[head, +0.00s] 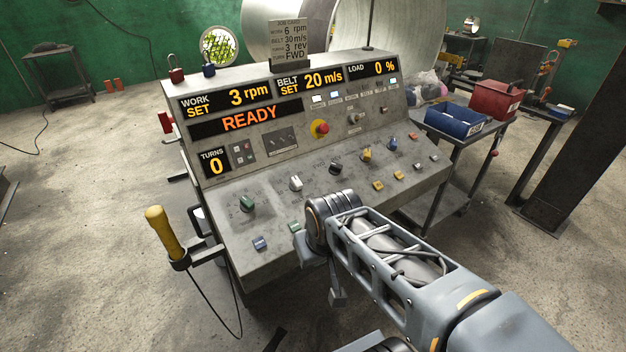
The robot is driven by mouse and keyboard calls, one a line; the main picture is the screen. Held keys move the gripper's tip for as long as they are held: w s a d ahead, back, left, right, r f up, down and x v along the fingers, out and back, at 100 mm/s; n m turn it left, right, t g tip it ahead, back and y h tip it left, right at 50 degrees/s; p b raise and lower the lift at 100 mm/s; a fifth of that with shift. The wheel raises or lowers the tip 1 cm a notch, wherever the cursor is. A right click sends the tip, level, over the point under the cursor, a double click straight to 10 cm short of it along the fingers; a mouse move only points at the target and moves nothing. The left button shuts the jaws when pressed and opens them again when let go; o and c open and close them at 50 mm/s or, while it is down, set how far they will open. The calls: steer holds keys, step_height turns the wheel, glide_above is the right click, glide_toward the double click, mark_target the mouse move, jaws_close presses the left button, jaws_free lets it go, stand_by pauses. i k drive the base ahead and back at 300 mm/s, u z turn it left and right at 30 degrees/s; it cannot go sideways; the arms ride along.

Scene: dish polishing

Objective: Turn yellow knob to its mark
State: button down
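The yellow knob (367,155) stands on the sloped lower panel of the grey console (225,240), between a black knob (336,168) and a blue knob (391,143). Its pointer direction and the marks around it are too small to read. My arm reaches in from the lower right, and its wrist is in front of the panel's front edge. My gripper (337,296) hangs below the wrist, apart from the yellow knob and nearer the camera. Its fingers are too unclear to tell open from shut.
The displays (235,121) show work set 3 rpm, belt set 20 m/s, load 0 %, READY and turns 0. A job card (288,44) stands on top. A red stop button (320,127), white knob (296,183), green knob (247,203) and several small buttons are nearby. A yellow-handled tool (156,220) stands left.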

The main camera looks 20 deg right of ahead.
mark_target(365, 158)
steer(key=k, duration=0.45)
steer(key=z, duration=0.8)
steer(key=i, duration=1.1)
steer(key=u, duration=0.8)
